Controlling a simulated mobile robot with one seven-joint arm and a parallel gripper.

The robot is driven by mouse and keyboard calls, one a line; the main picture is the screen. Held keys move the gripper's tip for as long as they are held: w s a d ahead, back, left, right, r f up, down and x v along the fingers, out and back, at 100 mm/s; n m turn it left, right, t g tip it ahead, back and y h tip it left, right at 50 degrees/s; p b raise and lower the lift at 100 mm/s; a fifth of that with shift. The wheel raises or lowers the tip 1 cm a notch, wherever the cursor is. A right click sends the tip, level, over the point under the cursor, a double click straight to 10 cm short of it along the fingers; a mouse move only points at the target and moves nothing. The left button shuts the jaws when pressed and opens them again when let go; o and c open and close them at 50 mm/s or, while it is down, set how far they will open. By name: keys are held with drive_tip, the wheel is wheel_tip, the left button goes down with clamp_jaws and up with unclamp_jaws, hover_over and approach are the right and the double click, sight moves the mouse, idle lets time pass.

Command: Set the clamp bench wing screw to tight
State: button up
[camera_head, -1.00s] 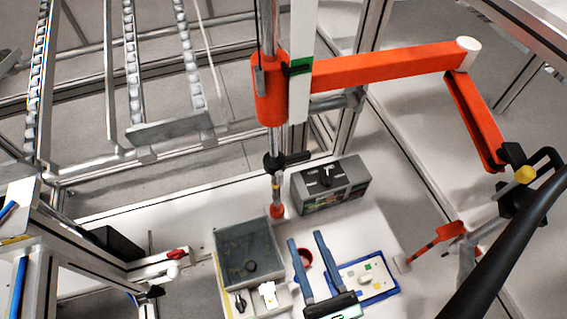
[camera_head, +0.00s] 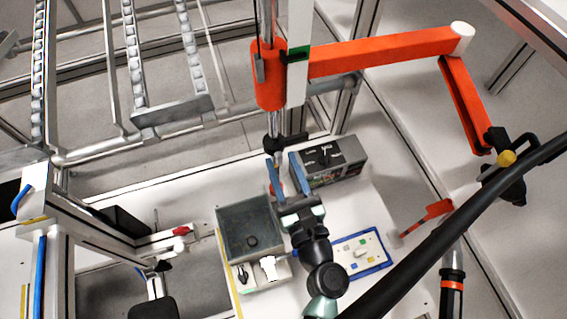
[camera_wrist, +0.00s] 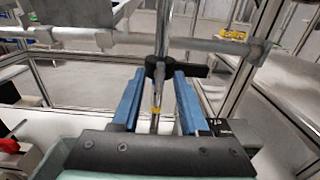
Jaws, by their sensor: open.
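A black clamp piece with a wing-like handle (camera_head: 284,143) sits on the upright metal pole at the back of the bench; it looks like the wing screw. In the wrist view this black piece (camera_wrist: 188,70) shows just beyond the fingertips, its handle sticking out to the right. My gripper (camera_head: 281,162) is open, its two blue fingers pointing at the pole just below the black piece. In the wrist view the pole runs between the fingers of my gripper (camera_wrist: 158,84). I cannot tell whether the fingers touch anything. The screw's tightness cannot be read.
A blue-rimmed tray (camera_head: 386,262) lies at right. An orange jointed arm (camera_head: 380,55) hangs above. A red knob (camera_head: 181,230) is at left.

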clamp_jaws()
drive_tip(key=shift+n+b, duration=0.3)
drive_tip(key=n+b, duration=0.2)
drive_tip(key=n, duration=0.1)
drive_tip(key=shift+f+b, duration=0.2)
drive_tip(key=shift+b, duration=0.2)
drive_tip(key=n+b, duration=0.4)
drive_tip(key=n, duration=0.1)
drive_tip(key=shift+s+a+n, duration=0.1)
drive_tip(key=shift+a+n, duration=0.05)
drive_tip(key=shift+n, duration=0.25)
drive_tip(key=n+b, duration=0.3)
drive_tip(key=n, duration=0.1)
drive_tip(key=shift+f+n+b, duration=0.15)
drive_tip(key=shift+n+b, duration=0.15)
drive_tip(key=shift+b, duration=0.1)
drive_tip(key=shift+n+b, duration=1.4)
drive_tip(key=shift+n, duration=0.5)
